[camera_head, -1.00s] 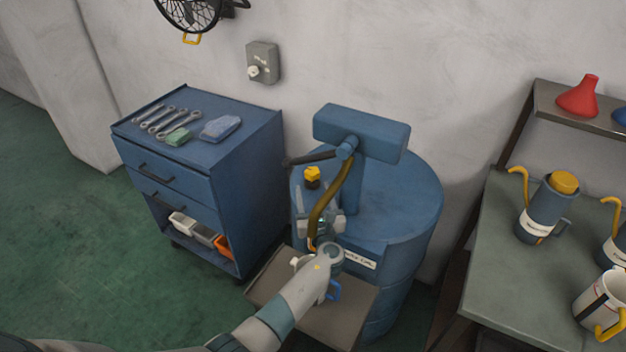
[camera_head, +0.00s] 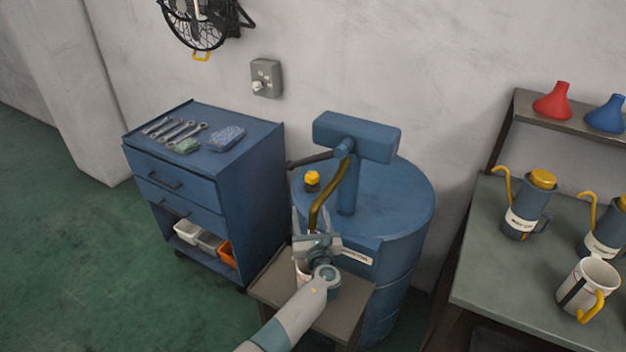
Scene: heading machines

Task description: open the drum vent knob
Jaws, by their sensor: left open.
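The drum vent knob (camera_head: 312,178) is a small yellow cap on a dark base, on top of the blue drum (camera_head: 400,205) at its left side. My left gripper (camera_head: 313,217) is open, in front of the drum and below the knob in the picture, with its fingers pointing up toward it. The brown curved spout of the drum's pump passes close to the right finger. My right gripper is not in view.
The pump head (camera_head: 355,135) and its lever stand over the drum. A small stand (camera_head: 340,325) in front holds a mostly hidden light cup. A blue tool cabinet (camera_head: 235,190) stands left; a bench (camera_head: 500,270) with cans and a mug stands right.

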